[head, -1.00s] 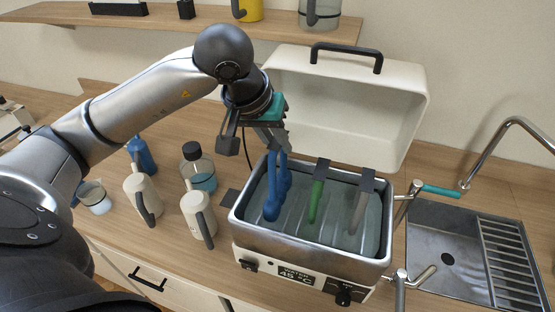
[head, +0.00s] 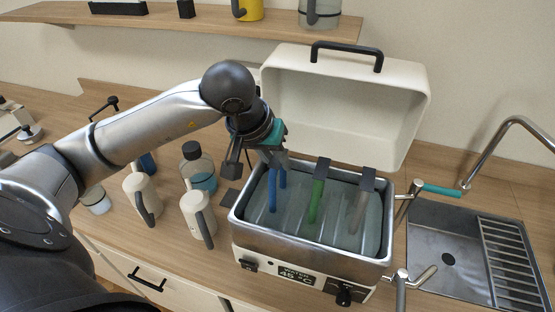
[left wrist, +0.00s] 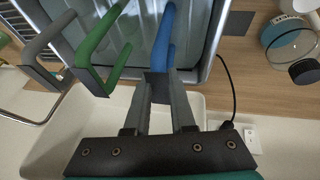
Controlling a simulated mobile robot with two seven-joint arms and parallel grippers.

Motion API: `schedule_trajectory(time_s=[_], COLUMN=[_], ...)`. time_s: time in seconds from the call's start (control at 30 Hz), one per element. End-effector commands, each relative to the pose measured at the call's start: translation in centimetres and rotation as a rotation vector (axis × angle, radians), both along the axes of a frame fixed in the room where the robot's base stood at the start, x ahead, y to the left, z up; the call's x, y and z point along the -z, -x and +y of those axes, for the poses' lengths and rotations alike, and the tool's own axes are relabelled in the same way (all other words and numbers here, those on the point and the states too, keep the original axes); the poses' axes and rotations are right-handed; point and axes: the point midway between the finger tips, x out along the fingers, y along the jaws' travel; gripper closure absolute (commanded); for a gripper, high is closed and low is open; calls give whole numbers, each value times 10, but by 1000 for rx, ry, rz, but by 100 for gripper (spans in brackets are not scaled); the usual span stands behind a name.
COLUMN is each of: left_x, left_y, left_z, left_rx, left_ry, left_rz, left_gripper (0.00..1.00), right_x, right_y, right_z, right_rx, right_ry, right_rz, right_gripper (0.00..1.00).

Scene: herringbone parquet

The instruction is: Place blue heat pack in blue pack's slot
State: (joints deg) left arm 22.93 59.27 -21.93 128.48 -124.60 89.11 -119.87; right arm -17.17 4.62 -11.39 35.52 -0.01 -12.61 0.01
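The blue heat pack (head: 272,190) hangs upright from my left gripper (head: 274,160), its lower part down in the left section of the water bath (head: 240,215). In the left wrist view, the fingers of the left gripper (left wrist: 162,88) are closed around the dark top tab of the blue pack (left wrist: 163,42). The green pack (head: 317,195) and the grey pack (head: 358,212) hang in the bath to its right, by dark tabs. The blue pack's slot is hard to make out under the water. My right gripper is in neither current view.
The bath's white lid (head: 345,100) stands open behind. Cream mugs (head: 196,215) and a dark-capped bottle (head: 198,170) stand left of the bath. A tap lever with a teal handle (head: 441,190) and a sink (head: 450,245) are on the right.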

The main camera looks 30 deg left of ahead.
Motion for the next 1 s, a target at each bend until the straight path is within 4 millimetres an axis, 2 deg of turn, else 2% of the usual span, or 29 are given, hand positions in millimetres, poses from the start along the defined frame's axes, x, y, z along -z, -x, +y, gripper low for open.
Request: schedule_trajectory(time_s=[0.03,0.2,0.6,1.0], left_x=[0,0,-6,-82], left_y=[0,0,0,34], left_z=[0,0,0,8], left_rx=[0,0,-1,0], left_ry=[0,0,1,-3], left_rz=[0,0,0,-7], left_gripper=[71,52,51,51], right_x=[0,-1,-7,-1], right_y=[0,0,0,0], right_z=[0,0,0,1], right_rx=[0,0,0,-1], right_ry=[0,0,0,-1], right_rz=[0,0,0,0], right_gripper=[100,100,100,100])
